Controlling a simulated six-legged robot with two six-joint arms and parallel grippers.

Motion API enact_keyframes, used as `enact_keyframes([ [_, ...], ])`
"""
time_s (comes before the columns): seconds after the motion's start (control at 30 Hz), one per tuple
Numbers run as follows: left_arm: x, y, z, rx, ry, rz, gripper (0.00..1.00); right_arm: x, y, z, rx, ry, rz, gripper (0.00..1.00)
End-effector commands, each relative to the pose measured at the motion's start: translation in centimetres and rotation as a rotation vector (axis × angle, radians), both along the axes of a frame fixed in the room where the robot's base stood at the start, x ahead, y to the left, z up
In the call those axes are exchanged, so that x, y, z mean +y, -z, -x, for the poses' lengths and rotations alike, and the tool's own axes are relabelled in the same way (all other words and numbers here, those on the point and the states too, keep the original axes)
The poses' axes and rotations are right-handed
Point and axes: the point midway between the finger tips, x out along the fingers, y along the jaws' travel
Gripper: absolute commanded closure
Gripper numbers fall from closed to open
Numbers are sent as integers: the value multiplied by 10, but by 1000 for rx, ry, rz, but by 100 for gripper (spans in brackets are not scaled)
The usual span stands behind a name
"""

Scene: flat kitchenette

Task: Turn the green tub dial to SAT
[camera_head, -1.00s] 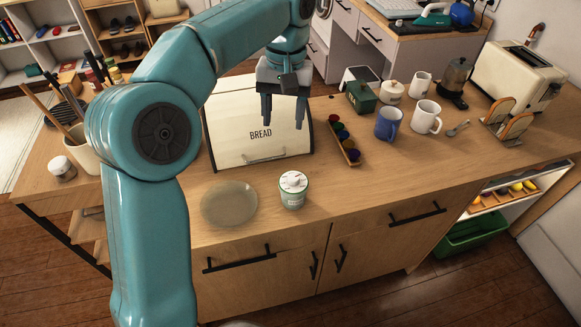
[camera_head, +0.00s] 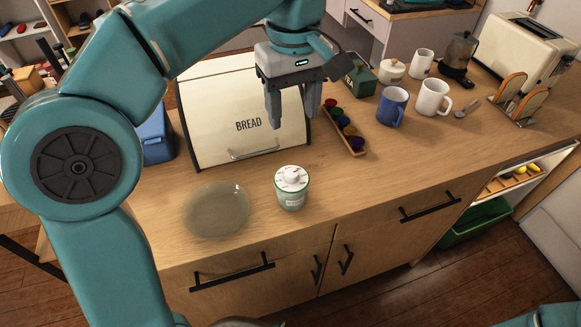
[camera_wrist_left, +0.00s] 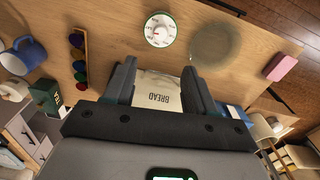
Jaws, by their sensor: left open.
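The green tub (camera_head: 291,190) stands upright near the counter's front edge, with a white lid and a raised white dial (camera_head: 292,176) on top. In the left wrist view the dial (camera_wrist_left: 159,30) shows from above with marks round it; the lettering is too small to read. My left gripper (camera_head: 293,112) is open and empty, pointing down in front of the bread bin, above and behind the tub. It touches nothing that I can see. In the left wrist view its fingers (camera_wrist_left: 160,82) stand apart. My right gripper is not in view; a teal part of mine shows at bottom right.
A glass plate (camera_head: 217,210) lies just left of the tub. The cream bread bin (camera_head: 235,120) stands behind. A wooden tray of coloured pods (camera_head: 346,133), a blue mug (camera_head: 392,106) and a white mug (camera_head: 433,99) are to the right. The counter right of the tub is clear.

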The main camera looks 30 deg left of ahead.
Motion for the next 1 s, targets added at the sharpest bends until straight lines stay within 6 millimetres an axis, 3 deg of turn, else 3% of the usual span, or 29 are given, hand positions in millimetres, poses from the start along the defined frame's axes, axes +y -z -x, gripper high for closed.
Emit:
enact_keyframes([
  [0.5,3,119,0,4,-3,0,44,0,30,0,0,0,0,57],
  [0.7,4,143,-1,3,-3,0,44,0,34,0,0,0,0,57],
  [1.0,4,149,-2,1,-3,1,44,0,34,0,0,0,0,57],
])
